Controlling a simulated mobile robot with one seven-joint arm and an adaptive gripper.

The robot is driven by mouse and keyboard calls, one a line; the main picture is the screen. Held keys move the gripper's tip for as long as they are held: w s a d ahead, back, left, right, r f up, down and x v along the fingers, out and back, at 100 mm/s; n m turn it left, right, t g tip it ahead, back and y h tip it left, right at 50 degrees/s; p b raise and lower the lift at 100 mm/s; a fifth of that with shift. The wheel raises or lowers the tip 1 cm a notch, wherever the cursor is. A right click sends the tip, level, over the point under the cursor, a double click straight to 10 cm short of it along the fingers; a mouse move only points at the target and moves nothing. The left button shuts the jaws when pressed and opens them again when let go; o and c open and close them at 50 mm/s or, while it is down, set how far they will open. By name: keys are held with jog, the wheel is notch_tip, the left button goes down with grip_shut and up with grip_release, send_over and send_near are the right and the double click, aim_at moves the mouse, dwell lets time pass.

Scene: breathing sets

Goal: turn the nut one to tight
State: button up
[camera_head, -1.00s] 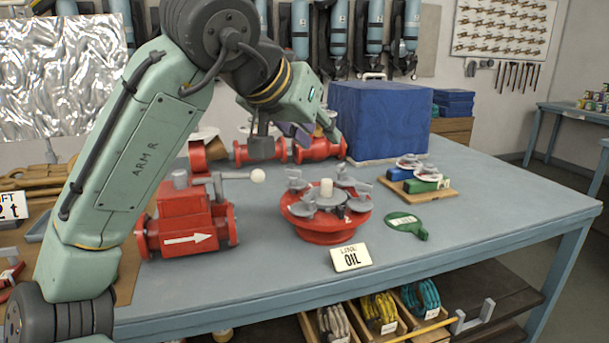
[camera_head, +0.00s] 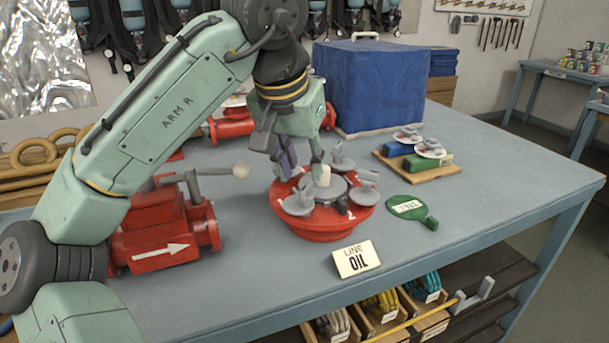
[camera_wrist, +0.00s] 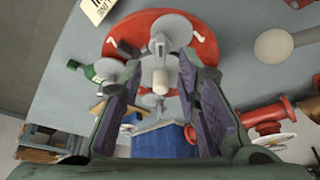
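A round red flange (camera_head: 322,232) stands on the blue-grey table, with a grey centre disc, a white knob (camera_head: 323,175) and several grey wing nuts around its rim. My gripper (camera_head: 300,172) is over the flange's back left side, its fingers apart and pointing down. In the wrist view my gripper (camera_wrist: 157,62) is open, with the white knob (camera_wrist: 160,75) showing between its fingers. A grey wing nut (camera_wrist: 170,30) lies beyond the fingertips there, between two white rim marks. I cannot tell surely which nut is one. My fingers partly hide the flange's back left.
A red valve with a white arrow (camera_head: 162,250) and a ball-ended lever (camera_head: 240,170) stands to the left.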

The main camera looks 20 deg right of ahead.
aim_at(306, 185)
jog(key=shift+p+x, duration=0.3)
jog(key=shift+x, duration=1.95)
grip_shut()
